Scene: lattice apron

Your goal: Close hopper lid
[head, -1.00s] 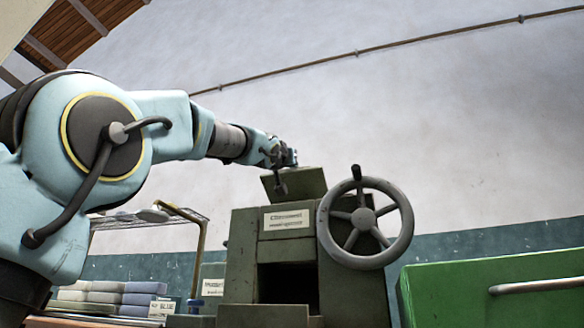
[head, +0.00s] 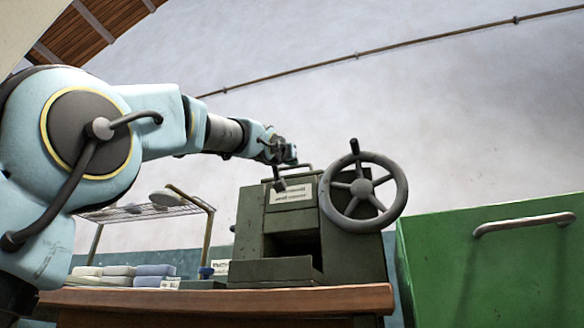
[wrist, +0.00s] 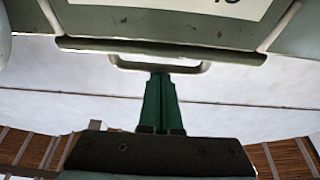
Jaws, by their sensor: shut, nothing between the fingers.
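The hopper lid (wrist: 160,48) shows in the wrist view as a dark, near edge-on plate with a pale bar handle (wrist: 200,70). In the head view the handle (head: 293,167) stands on top of the grey-green machine (head: 345,255), and the lid looks low and close to level. Whether it is fully seated cannot be told. My gripper (head: 284,158) is at the top of the machine by the handle. In the wrist view my gripper's green fingers (wrist: 161,76) are shut, empty, with tips overlapping the handle; contact is unclear.
A handwheel (head: 362,190) sits on the machine's right. The machine stands on a wooden bench (head: 220,300). A green cabinet (head: 490,265) with a bar handle is at right. A wire rack (head: 150,212) and folded stacks (head: 125,273) are at left. The space above is open.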

